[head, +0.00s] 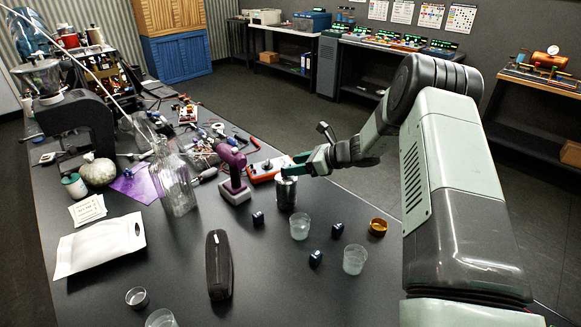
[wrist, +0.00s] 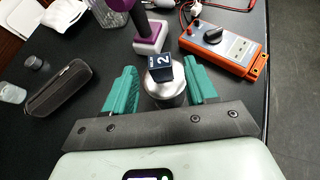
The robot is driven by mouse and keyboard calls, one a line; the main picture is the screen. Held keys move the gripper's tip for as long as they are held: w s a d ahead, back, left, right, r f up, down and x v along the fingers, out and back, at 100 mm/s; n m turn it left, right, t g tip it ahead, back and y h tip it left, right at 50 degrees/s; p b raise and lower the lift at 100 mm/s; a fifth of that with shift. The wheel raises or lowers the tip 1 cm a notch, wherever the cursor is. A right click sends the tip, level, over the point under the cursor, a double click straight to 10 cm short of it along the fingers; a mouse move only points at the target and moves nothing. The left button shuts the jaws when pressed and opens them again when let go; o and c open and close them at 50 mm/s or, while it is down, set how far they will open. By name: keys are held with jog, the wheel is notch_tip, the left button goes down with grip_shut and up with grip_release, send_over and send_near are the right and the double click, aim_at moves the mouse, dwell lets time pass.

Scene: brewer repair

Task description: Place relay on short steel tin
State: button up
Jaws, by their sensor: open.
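My gripper (head: 293,166) is open above the steel tin (head: 287,195) in the head view. In the wrist view, a dark blue relay (wrist: 161,69) marked "2" rests on top of the tin (wrist: 166,91). The teal fingers of my gripper (wrist: 161,72) stand apart on either side of the relay, with visible gaps.
A purple drill (head: 233,175) stands just left of the tin, and an orange meter (wrist: 224,45) lies close behind it. Glass cups (head: 300,226) (head: 354,260) and an amber dish (head: 377,227) stand in front and right. A black case (head: 218,265) lies at front left.

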jog(key=v, duration=0.9)
jog(key=shift+d, duration=0.1)
